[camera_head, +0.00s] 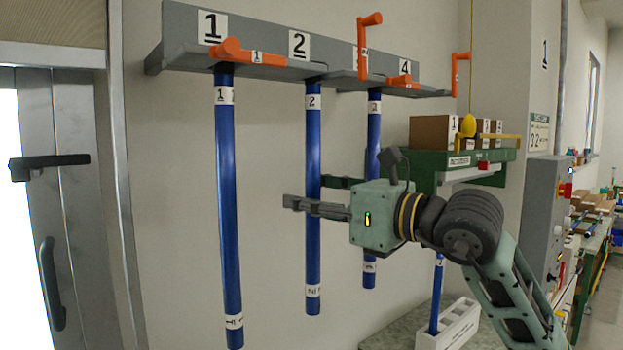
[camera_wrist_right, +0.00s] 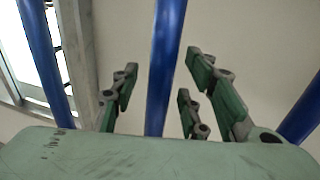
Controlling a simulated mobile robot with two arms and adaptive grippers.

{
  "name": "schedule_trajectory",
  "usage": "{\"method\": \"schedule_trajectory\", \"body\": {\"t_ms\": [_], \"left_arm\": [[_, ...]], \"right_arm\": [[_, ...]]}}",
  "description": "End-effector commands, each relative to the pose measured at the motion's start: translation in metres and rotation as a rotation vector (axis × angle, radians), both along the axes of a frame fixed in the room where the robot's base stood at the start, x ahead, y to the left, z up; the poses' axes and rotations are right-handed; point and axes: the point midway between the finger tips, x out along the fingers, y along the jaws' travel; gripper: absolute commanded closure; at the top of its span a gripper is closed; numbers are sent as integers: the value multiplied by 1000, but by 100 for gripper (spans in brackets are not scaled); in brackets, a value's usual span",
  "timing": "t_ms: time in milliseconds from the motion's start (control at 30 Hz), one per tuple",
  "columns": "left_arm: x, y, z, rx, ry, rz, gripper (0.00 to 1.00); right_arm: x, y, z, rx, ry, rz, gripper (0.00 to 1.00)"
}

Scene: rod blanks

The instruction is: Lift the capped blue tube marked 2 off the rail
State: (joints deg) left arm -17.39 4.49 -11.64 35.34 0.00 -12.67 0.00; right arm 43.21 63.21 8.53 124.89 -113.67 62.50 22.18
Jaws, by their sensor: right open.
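The blue tube marked 2 (camera_head: 313,150) hangs upright from the grey rail (camera_head: 325,76), below the number 2 sign. Its white bands show near the top and bottom; I cannot make out its cap. My right gripper (camera_head: 312,193) reaches in from the right at the tube's mid height. It is open, one finger passing in front of the tube and the other behind it. In the right wrist view the tube (camera_wrist_right: 164,65) stands between the spread fingers (camera_wrist_right: 160,98), with gaps on both sides. My left gripper is not in view.
Blue tubes 1 (camera_head: 227,190) and 3 (camera_head: 373,140) hang on either side. An orange handle (camera_head: 250,54) lies level at position 1; another (camera_head: 363,45) stands upright by sign 3. A blue tube (camera_head: 437,290) stands in a white rack (camera_head: 458,328) below a green shelf (camera_head: 470,160).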

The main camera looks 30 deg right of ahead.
Motion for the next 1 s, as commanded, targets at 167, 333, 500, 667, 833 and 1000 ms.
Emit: {"method": "schedule_trajectory", "body": {"t_ms": [167,333,500,667,833,1000], "left_arm": [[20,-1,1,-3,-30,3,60],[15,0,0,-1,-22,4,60],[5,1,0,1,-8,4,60],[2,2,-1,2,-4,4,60],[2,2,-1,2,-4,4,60],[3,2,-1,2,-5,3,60]], "right_arm": [[0,0,-1,0,0,0,59],[0,0,-1,0,1,0,74],[0,0,-1,0,1,0,88],[0,0,-1,0,1,0,100],[0,0,0,0,0,0,100],[0,0,0,0,-1,0,100]]}}
